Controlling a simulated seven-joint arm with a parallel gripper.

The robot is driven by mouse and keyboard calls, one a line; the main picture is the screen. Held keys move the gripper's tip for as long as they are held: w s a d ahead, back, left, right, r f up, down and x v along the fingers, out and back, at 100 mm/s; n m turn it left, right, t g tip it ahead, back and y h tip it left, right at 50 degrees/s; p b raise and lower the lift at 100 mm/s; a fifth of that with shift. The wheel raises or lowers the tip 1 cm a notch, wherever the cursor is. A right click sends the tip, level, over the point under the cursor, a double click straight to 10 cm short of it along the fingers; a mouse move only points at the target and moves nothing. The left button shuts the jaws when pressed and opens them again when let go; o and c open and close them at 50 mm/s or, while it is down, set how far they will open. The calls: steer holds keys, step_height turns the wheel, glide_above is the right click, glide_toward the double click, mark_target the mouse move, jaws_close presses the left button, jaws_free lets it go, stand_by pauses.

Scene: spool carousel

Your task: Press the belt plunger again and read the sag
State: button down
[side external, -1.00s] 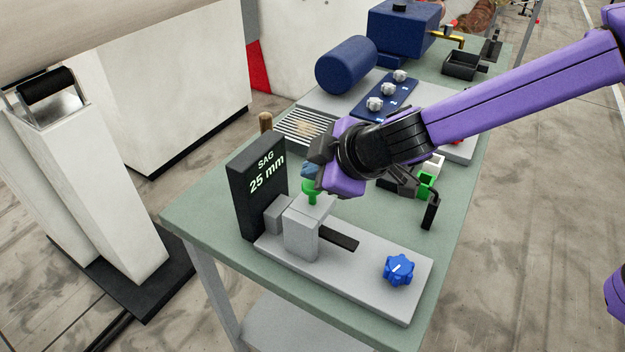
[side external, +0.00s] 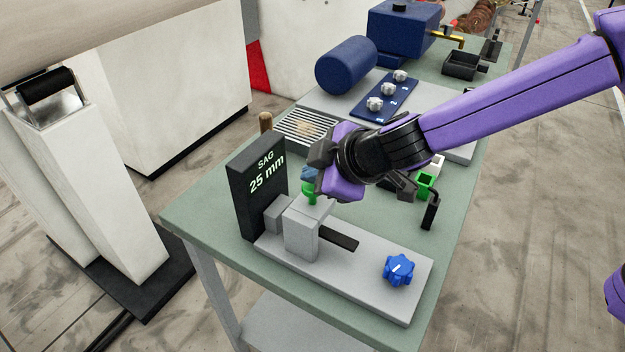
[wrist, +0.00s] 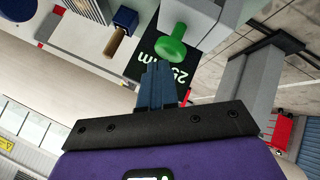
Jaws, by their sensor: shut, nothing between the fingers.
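The belt gauge's green plunger (side external: 311,198) stands upright on top of a grey block (side external: 301,235). The black readout (side external: 258,195) beside it shows "SAG 25 mm". My gripper (side external: 309,174) is shut and empty, with its blue fingertips right at the plunger's head; I cannot tell whether they touch it. In the wrist view, the shut fingers (wrist: 155,88) end close to the round green plunger head (wrist: 171,47), and the readout (wrist: 172,72) is partly hidden behind them. My gripper hides part of the plunger's head in the side view.
A blue knob (side external: 399,270) sits on the right of the gauge's grey base (side external: 375,295). Behind are a slatted grate (side external: 305,127), a blue panel with several small knobs (side external: 384,98) and a green clip-like part (side external: 426,184). The table's front left is clear.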

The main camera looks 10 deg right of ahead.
steer(key=shift+f, duration=0.85)
stand_by(0.7)
steer(key=shift+r, duration=1.65)
steer(key=shift+r, duration=2.5)
